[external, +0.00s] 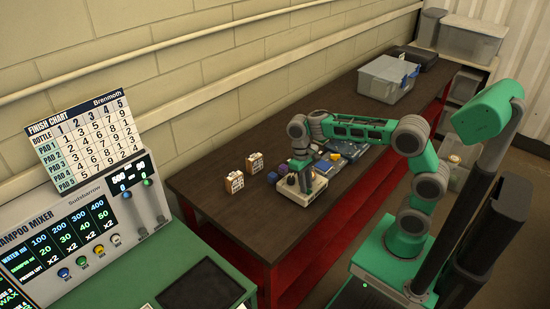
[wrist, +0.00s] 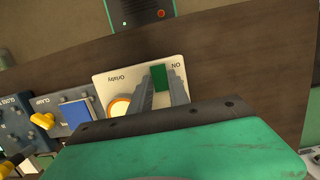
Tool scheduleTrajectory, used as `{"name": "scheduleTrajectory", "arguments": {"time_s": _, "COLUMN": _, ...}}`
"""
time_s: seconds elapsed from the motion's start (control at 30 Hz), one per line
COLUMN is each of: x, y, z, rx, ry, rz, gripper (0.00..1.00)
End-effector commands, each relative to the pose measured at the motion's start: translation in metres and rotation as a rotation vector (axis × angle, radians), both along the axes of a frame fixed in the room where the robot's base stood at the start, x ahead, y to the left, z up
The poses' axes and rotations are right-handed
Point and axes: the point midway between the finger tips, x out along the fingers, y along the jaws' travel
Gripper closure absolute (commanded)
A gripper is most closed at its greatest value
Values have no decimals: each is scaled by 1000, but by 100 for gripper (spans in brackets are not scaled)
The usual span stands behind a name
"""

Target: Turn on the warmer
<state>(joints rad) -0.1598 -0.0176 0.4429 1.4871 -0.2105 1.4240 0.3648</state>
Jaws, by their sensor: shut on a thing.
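A cream box (wrist: 137,78), which I take to be the warmer, carries a green switch (wrist: 158,77), small print and an "ON" mark beside the switch. A round orange-and-white part (wrist: 119,106) shows on its left side. In the external view the cream box (external: 290,194) sits on the dark bench near its front edge. My gripper (wrist: 161,82) has one finger on each side of the green switch and is shut on it. In the external view my gripper (external: 303,178) reaches down onto the box and hides part of its top.
Blue-grey units (wrist: 77,112) with yellow knobs stand left of the box in the wrist view. A grey bin (external: 385,84) stands farther back.

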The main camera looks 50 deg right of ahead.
Motion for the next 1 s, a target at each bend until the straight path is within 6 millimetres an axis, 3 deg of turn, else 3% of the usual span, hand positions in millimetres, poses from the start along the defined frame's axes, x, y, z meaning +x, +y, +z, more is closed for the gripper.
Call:
{"name": "scheduleTrajectory", "arguments": {"time_s": 0.03, "x": 0, "y": 1, "z": -8, "rx": 1, "ry": -28, "rz": 1, "gripper": 100}}
{"name": "scheduleTrajectory", "arguments": {"time_s": 0.5, "x": -2, "y": 0, "z": 1, "rx": 2, "ry": -70, "rz": 0, "gripper": 100}}
{"name": "scheduleTrajectory", "arguments": {"time_s": 0.53, "x": -2, "y": 0, "z": 1, "rx": 2, "ry": -70, "rz": 0, "gripper": 77}}
{"name": "scheduleTrajectory", "arguments": {"time_s": 0.8, "x": -3, "y": 0, "z": 1, "rx": 1, "ry": -68, "rz": 0, "gripper": 56}}
{"name": "scheduleTrajectory", "arguments": {"time_s": 1.0, "x": -3, "y": 0, "z": 1, "rx": 1, "ry": -67, "rz": 0, "gripper": 56}}
